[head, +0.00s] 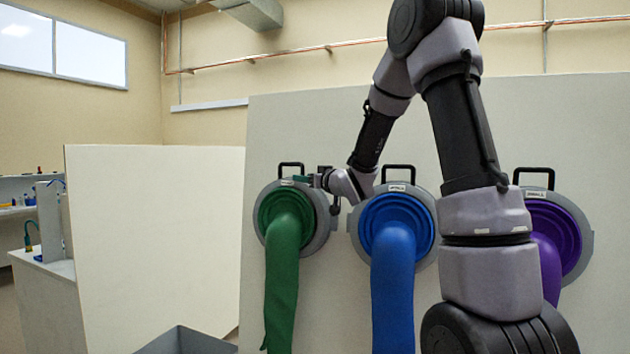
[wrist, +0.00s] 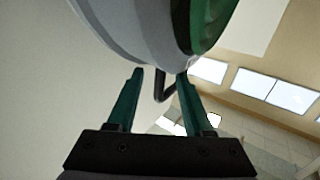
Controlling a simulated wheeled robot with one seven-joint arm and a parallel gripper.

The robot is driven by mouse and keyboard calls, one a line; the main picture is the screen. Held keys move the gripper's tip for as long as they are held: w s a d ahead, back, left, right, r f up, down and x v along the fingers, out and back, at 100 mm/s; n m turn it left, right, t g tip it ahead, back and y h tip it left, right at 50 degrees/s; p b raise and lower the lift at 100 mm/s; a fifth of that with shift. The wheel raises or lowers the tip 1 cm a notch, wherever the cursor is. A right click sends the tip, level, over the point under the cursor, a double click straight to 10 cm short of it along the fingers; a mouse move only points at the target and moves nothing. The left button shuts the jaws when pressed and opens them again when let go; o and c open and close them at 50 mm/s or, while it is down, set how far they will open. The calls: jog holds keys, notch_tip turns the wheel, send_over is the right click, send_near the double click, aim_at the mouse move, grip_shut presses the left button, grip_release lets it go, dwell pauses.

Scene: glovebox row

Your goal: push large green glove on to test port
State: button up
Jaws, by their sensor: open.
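The large green glove (head: 284,260) hangs from a round grey port (head: 318,231) on the upright panel, its sleeve drooping down. A black handle (head: 291,165) stands on top of this port. My gripper (head: 312,179) is at the port's upper right edge, in front of the panel. In the wrist view my gripper (wrist: 160,72) is open, with two teal fingers apart. The grey port rim (wrist: 125,22) and some of the green glove (wrist: 208,20) show just beyond the fingertips. The black handle (wrist: 163,92) appears between the fingers; I cannot tell whether they touch it. No test port is identifiable.
A blue glove (head: 393,270) and a purple glove (head: 550,255) hang from ports to the right. A grey bin (head: 185,342) is at the bottom. A pale partition (head: 150,240) and a bench (head: 45,268) stand left. My arm hides part of the panel.

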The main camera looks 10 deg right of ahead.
jog(key=shift+x, duration=1.1)
grip_shut()
dwell(0.6)
dwell(0.3)
dwell(1.3)
dwell(1.7)
